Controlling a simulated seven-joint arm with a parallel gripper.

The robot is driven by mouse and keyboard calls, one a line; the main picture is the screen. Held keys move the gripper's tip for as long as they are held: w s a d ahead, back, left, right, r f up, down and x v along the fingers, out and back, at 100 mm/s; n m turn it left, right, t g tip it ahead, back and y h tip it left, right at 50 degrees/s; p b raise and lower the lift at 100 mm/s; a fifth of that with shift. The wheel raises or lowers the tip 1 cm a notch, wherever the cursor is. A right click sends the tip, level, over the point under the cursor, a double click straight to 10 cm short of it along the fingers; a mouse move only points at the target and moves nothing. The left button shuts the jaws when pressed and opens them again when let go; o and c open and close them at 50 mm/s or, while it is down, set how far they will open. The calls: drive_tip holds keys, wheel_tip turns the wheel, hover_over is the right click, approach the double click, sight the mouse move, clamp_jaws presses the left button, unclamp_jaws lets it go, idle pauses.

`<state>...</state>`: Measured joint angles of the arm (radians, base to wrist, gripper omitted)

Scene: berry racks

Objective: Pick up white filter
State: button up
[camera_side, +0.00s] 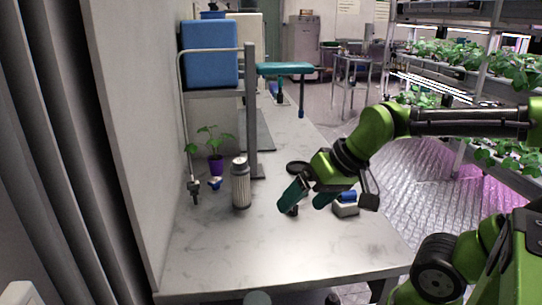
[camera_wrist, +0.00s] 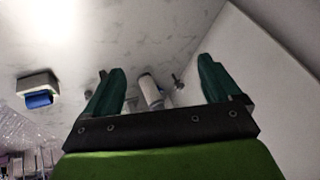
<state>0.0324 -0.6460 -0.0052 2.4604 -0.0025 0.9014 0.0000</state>
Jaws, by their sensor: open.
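The white filter (camera_side: 241,188), a ribbed upright cylinder with a narrower cap, stands on the marble-look worktop (camera_side: 265,255), left of my gripper (camera_side: 308,203) in the side view. My gripper is open and empty, its teal fingers spread above the worktop and apart from the filter. In the wrist view the filter (camera_wrist: 150,90) shows between the two fingers of my gripper (camera_wrist: 160,66), farther off than the fingertips. Its lower part in that view is near the dark gripper bar.
A metal post (camera_side: 251,120) and a purple-potted plant (camera_side: 216,165) stand close behind the filter. A pipe with a tap (camera_side: 194,188) is to its left, below a blue tank (camera_side: 210,55). A small grey-and-blue box (camera_side: 345,208) lies right of my gripper. The front worktop is clear.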

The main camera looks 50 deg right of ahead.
drive_tip(key=w+d+r+g, duration=0.1)
drive_tip(key=w+d, duration=0.2)
drive_tip(key=w, duration=0.2)
drive_tip(key=w+d+r, duration=0.2)
drive_tip(key=w, duration=0.3)
drive_tip(key=n+g+h, duration=0.1)
drive_tip(key=n, duration=0.2)
approach(240, 172)
drive_tip(key=s+r, duration=0.2)
drive_tip(key=s, duration=0.1)
wheel_tip(240, 172, up, 3)
drive_tip(key=w+d+n, duration=0.3)
drive_tip(key=x, duration=1.1)
drive_tip(key=shift+s+a+f, duration=0.1)
drive_tip(key=shift+s+f, duration=0.1)
drive_tip(key=shift+f, duration=0.1)
drive_tip(key=shift+a+x, duration=0.15)
drive_tip(key=shift+x, duration=1.2)
drive_tip(key=shift+a+x, duration=0.15)
drive_tip(key=shift+x, duration=1.15)
drive_tip(key=shift+s, duration=0.15)
drive_tip(key=shift+c, duration=0.5)
drive_tip(key=c, duration=1)
drive_tip(key=shift+c, duration=0.2)
